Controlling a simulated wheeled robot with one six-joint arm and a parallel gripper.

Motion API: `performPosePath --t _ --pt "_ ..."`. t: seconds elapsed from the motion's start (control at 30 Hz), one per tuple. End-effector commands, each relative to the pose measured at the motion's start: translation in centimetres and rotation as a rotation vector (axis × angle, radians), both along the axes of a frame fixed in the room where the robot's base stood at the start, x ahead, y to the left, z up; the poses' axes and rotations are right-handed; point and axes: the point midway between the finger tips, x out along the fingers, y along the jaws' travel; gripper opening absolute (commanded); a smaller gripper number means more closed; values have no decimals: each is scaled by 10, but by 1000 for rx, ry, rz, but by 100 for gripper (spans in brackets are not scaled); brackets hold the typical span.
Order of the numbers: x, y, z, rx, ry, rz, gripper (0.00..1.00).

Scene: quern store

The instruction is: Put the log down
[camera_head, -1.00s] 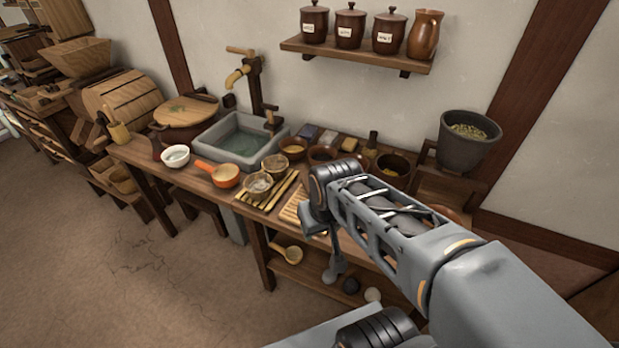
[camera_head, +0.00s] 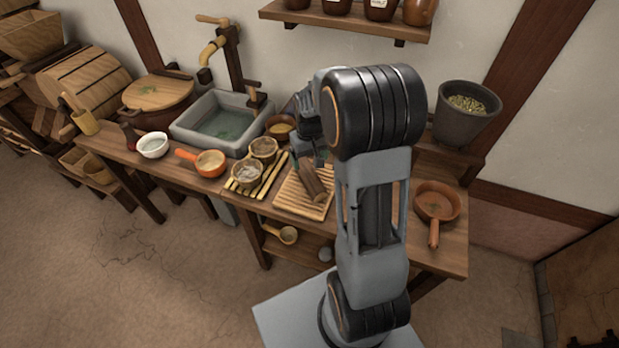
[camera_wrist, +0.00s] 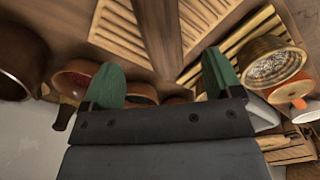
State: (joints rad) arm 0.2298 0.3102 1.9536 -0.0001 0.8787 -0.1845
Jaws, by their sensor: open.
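The log (camera_head: 312,181) is a short brown length of wood. It lies on the pale slatted board (camera_head: 290,200) on the workbench. In the wrist view the log (camera_wrist: 158,32) runs away from me as a dark strip, with slats (camera_wrist: 117,28) on either side. My gripper (camera_wrist: 160,78) is open, its two green fingers spread wide with the near end of the log between them. In the head view my gripper (camera_head: 320,158) is just above the log's far end and partly hidden by my arm.
Left of the board, a slatted rack (camera_head: 262,190) holds two small cups. An orange pan (camera_head: 208,163), a white bowl (camera_head: 153,145) and a stone sink (camera_head: 222,127) stand further left. A brown pan (camera_head: 436,203) lies at the right, with a grey bucket (camera_head: 466,118) behind.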

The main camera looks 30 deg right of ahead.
Motion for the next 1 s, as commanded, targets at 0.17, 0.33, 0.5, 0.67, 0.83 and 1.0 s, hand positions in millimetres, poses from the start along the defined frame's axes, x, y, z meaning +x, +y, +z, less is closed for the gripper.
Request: performPosePath --t 0.17,0.33,0.5,0.67,0.83,1.0 --pt "0 1 -27 0 2 1 85" --pt "0 1 -37 0 0 2 85" --pt "-1 1 -49 0 2 2 85" --pt "-1 1 -72 1 3 2 85" --pt "0 1 -87 0 0 2 85" --pt "0 1 -91 0 0 2 85"
